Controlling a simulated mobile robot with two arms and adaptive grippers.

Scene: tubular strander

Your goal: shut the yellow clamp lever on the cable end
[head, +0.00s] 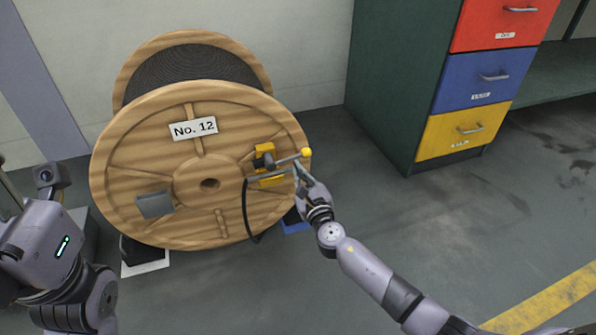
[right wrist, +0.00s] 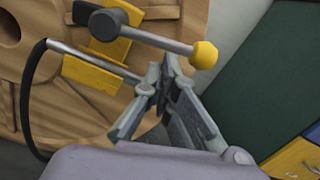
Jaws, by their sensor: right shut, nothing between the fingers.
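The clamp sits on the right side of the wooden reel's face, with a yellow block (head: 263,153) and a lower yellow part (head: 271,181). Its lever is a grey bar (head: 288,160) from a dark pivot to a yellow ball knob (head: 306,152); the knob also shows in the right wrist view (right wrist: 203,55). The grey cable end (right wrist: 95,62) runs across the lower yellow part, below the lever. My right gripper (right wrist: 166,72) is shut and empty, its fingertips just below the knob and close to the cable end's tip. Contact is unclear. My left gripper is out of view.
The large wooden reel (head: 130,145) carries a No. 12 plate (head: 194,128) and a grey box (head: 155,205). A black cable (head: 246,215) hangs from the cable end. A green cabinet (head: 390,100) with coloured drawers stands right. The floor at front right is clear.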

